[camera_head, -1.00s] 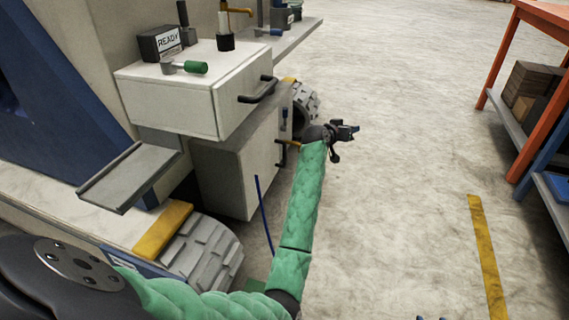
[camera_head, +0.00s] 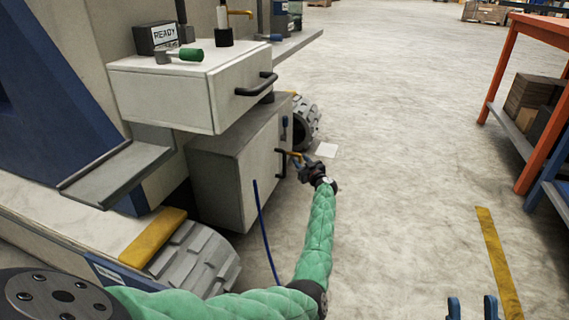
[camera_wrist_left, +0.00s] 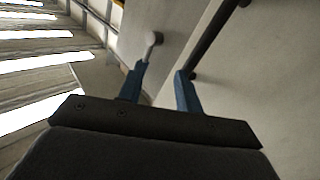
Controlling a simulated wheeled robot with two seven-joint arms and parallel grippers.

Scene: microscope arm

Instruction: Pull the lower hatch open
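The lower hatch (camera_head: 262,165) is the pale front of the grey lower cabinet and looks closed. Its black upright bar handle (camera_head: 281,164) is near the front's right edge. My left gripper (camera_head: 298,164) is just right of this handle, its fingers toward it. In the left wrist view its two blue fingers (camera_wrist_left: 158,82) are apart with nothing between them. A dark bar (camera_wrist_left: 212,38), probably the handle, runs down to the right fingertip; contact is unclear. My right gripper (camera_head: 472,307) shows only two separated blue fingertips at the bottom edge of the head view.
A white drawer box (camera_head: 215,85) with a black handle (camera_head: 257,86) overhangs the cabinet. A blue cable (camera_head: 264,225) hangs in front. Open floor lies right, up to an orange rack (camera_head: 500,70).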

